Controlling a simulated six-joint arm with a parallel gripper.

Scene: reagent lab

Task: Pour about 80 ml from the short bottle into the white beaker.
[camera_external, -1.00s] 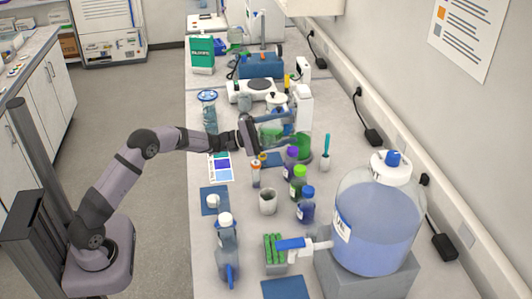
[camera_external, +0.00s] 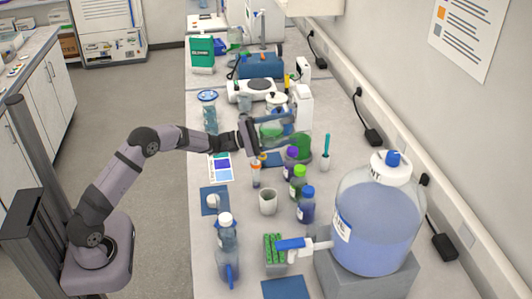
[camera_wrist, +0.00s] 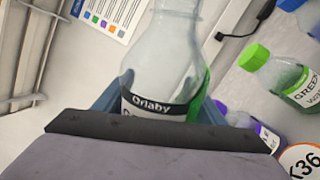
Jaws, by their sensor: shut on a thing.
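My gripper (camera_external: 272,134) is shut on a clear bottle (camera_wrist: 165,70) with a black-and-white label. In the wrist view its body sits between the fingers and its neck runs up out of the top edge; its lower part is hidden by the gripper. Green shows at the bottle's right side; I cannot tell whether it is inside or behind. In the external view the gripper is over the bench, with green at the fingers. A whitish beaker (camera_external: 268,202) stands upright on the bench, nearer the camera and apart from the gripper.
Bottles with purple (camera_external: 291,153), green (camera_external: 299,171) and blue (camera_external: 307,191) caps stand right of the beaker. A green vessel (camera_external: 304,145) is behind them. A large carboy (camera_external: 378,220) and a blue-tinted bottle (camera_external: 227,250) stand in front.

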